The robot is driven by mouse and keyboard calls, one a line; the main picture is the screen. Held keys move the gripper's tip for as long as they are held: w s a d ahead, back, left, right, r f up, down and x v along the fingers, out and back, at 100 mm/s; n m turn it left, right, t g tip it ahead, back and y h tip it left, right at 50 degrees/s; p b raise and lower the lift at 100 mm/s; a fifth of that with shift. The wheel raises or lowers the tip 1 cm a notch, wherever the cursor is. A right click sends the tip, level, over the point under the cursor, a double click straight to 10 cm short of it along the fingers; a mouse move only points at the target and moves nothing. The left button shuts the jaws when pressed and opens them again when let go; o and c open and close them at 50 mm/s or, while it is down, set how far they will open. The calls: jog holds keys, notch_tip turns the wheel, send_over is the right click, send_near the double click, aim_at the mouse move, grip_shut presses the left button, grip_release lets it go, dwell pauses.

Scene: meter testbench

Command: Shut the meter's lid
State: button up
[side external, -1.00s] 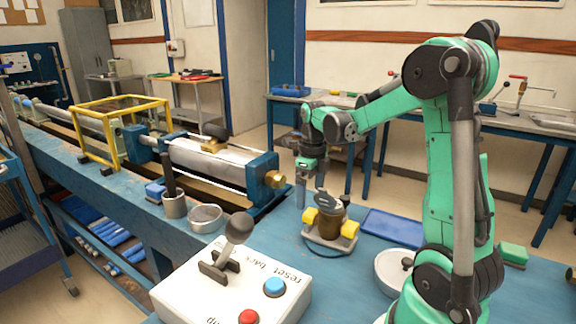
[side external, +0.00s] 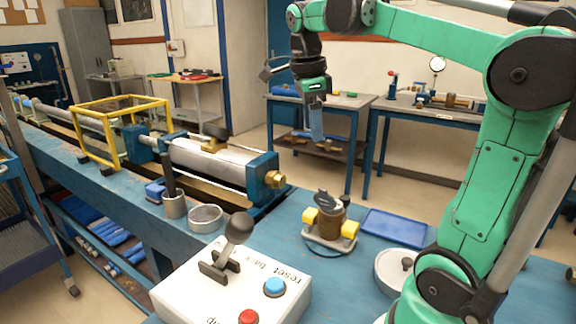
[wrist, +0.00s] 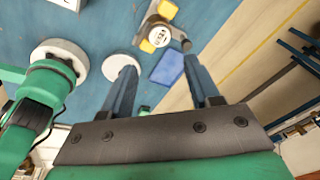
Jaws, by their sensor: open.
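The meter (side external: 331,225) is a brown round body between two yellow blocks on a pale base, standing on the blue bench. Its small grey lid (side external: 325,198) stands tilted up, open, above the top. In the wrist view the meter (wrist: 159,36) is near the top centre, its pale round face uncovered, with the lid (wrist: 180,38) to its right. My gripper (side external: 317,138) is open and empty, pointing down, well above the bench and apart from the meter. Both fingers also show in the wrist view (wrist: 160,65).
A blue tray (side external: 393,228) lies right of the meter, with a white round dish (side external: 388,274) in front of it. A white control box (side external: 220,298) with a lever and buttons stands front left. A metal cylinder rig (side external: 215,165) lies to the left.

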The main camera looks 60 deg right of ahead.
jog(key=s+a+n+h, duration=0.2)
jog(key=s+a+n, duration=0.15)
jog(key=n, duration=0.65)
send_near(323, 189)
notch_tip(323, 189, down, 2)
jog(key=shift+d+x, duration=0.15)
jog(key=shift+x, duration=1.5)
jog(key=shift+d+x, duration=0.1)
jog(key=shift+x, duration=1.6)
jog(key=shift+r, duration=0.1)
grip_shut()
